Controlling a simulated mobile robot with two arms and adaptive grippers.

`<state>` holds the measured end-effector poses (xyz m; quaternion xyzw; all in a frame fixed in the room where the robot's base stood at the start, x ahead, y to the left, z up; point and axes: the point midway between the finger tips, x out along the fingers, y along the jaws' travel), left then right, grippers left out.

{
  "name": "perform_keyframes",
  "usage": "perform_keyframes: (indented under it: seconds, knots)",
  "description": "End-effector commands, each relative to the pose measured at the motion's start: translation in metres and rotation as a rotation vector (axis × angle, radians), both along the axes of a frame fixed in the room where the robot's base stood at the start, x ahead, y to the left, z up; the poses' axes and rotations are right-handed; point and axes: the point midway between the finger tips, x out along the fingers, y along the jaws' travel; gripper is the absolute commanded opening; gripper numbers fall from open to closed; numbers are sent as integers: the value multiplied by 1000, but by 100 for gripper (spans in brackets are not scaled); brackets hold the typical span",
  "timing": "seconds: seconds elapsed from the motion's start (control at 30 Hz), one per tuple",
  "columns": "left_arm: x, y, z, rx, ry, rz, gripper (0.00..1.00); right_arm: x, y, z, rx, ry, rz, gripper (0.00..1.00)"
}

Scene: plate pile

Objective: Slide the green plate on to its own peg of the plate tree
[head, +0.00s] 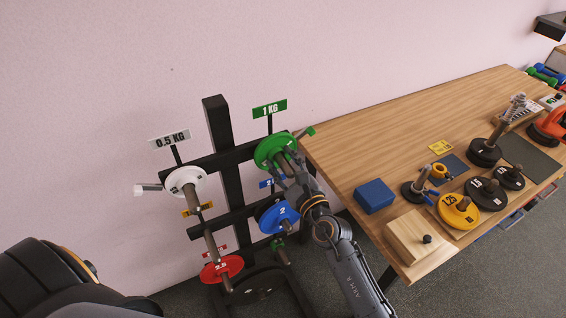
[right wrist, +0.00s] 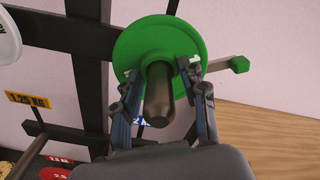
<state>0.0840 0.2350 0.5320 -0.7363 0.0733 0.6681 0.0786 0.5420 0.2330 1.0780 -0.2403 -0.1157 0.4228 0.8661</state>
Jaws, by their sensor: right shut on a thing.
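The green plate (head: 268,149) is at the upper right peg of the black plate tree (head: 217,125), below the green "1 KG" sign (head: 269,108). In the right wrist view the green plate (right wrist: 135,50) stands upright around the peg (right wrist: 158,98), whose end sticks out toward me. My right gripper (head: 284,165) is shut on the green plate. Its fingers (right wrist: 163,76) lie either side of the peg, at the plate's near face. The hidden back side leaves the gap to the tree unclear. My left gripper is out of view.
A white plate (head: 182,178) hangs upper left, a blue plate (head: 271,217) just below the green one, and a red plate (head: 212,270) lower left. The wooden table (head: 390,135) right of the tree holds a blue block (head: 374,196) and several weights.

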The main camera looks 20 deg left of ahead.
Motion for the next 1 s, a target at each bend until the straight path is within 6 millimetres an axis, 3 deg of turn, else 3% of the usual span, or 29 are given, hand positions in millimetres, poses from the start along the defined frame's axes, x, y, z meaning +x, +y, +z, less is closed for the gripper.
perform_keyframes:
  seconds: [0.03,0.83,0.87,1.0]
  knots:
    - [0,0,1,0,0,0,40,2,9,15,26,-5,-1,0]
    - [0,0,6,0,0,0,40,-1,9,18,34,-4,-6,0]
    - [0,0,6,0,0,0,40,-1,9,18,34,-4,-6,44]
    - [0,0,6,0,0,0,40,-2,9,17,33,-2,-3,69]
